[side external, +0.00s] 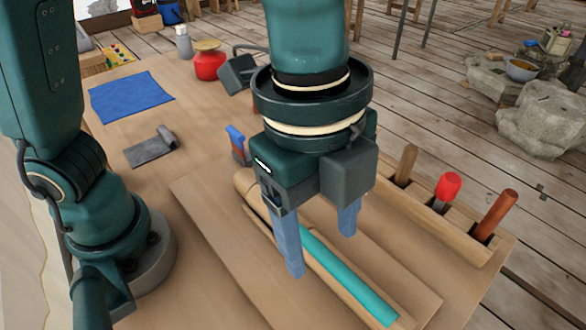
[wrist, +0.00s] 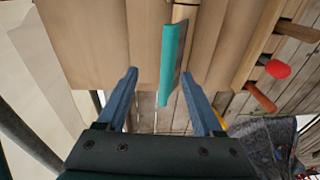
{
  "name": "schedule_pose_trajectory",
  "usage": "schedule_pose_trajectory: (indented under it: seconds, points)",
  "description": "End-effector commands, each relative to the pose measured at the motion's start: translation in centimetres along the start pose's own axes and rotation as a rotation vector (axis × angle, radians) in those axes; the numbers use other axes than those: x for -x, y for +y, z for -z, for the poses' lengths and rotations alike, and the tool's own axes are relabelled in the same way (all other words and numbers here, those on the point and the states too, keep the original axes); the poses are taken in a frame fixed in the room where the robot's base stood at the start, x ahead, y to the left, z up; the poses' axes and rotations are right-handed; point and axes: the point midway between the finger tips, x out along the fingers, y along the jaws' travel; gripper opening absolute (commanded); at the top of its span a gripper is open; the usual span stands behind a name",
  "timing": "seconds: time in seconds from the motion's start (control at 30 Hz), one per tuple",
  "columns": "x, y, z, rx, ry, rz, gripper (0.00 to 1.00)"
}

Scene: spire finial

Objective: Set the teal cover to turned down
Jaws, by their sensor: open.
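The teal cover (side external: 345,272) is a long, narrow strip lying along a pale wooden piece on the bench. It also shows in the wrist view (wrist: 173,62), teal on its left face with a darker grey strip along its right edge. I cannot tell clearly which way its hollow faces. In the wrist view my gripper (wrist: 160,74) is open and empty, with the cover's end between the fingertips. My gripper hides the cover's far end in the side view.
A rack at the right holds a wooden handle (side external: 406,164), a red-capped tool (side external: 446,190) and a brown handle (side external: 495,215). A blue cloth (side external: 131,97), a grey metal piece (side external: 151,147) and a red pot (side external: 209,64) lie farther back.

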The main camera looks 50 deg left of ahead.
Motion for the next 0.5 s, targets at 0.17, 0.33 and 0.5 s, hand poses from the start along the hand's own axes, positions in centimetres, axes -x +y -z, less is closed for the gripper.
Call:
schedule_pose_trajectory:
  seconds: [0.17, 0.33, 0.5]
  points:
    - [-0.2, -1.3, 0.2, 0.026, -0.074, -0.078, 0.68]
    - [-1.3, -2.1, 0.3, 0.039, -0.091, -0.096, 0.68]
    - [-2.8, -2.0, 0.1, 0.041, -0.096, -0.101, 0.68]
